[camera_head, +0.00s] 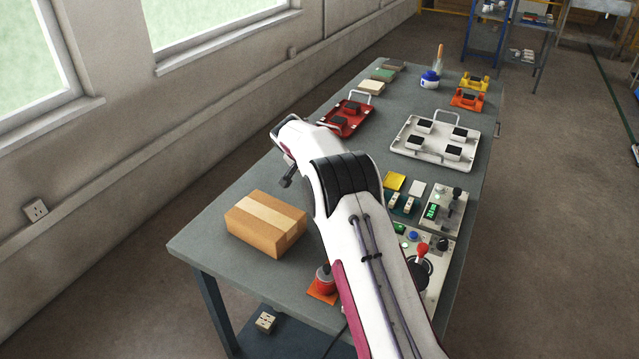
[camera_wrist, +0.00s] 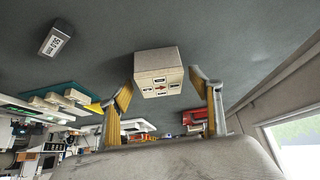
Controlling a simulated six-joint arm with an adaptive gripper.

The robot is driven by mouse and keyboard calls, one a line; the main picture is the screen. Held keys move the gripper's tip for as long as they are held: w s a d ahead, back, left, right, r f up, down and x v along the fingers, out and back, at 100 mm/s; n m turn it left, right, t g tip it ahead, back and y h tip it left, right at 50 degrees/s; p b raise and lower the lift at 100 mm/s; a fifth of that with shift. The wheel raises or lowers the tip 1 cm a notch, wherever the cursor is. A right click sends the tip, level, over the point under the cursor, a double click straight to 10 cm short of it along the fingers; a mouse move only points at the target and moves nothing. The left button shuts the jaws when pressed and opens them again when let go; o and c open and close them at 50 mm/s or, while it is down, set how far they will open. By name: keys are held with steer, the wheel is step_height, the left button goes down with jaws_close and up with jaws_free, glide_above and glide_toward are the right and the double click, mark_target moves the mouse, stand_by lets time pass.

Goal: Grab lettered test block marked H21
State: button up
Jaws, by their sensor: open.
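My gripper (camera_wrist: 163,92) is open, with one finger to each side of this block and no clear contact. A dark grey block (camera_wrist: 57,40) with a white printed label lies farther up and left in that view. I cannot read H21 for certain on either block. In the head view my gripper (camera_head: 287,180) is partly hidden by my arm near the table's left side, and I cannot make out these two blocks there.
A cardboard box (camera_head: 265,222) stands on the table (camera_head: 215,256) at the near left. A red tray (camera_head: 344,121) and a white tray (camera_head: 405,150) holding blocks lie farther back. Control boxes (camera_head: 442,210) stand at the right. A red-topped object (camera_head: 324,280) is near the front.

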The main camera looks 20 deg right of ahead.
steer(key=c, duration=1.6)
steer(key=shift+o, duration=0.2)
steer(key=shift+r, duration=0.15)
steer(key=shift+r, duration=1.75)
steer(key=s+d, duration=3.1)
steer(key=d, duration=0.1)
steer(key=shift+s, duration=0.35)
steer(key=shift+f, duration=0.1)
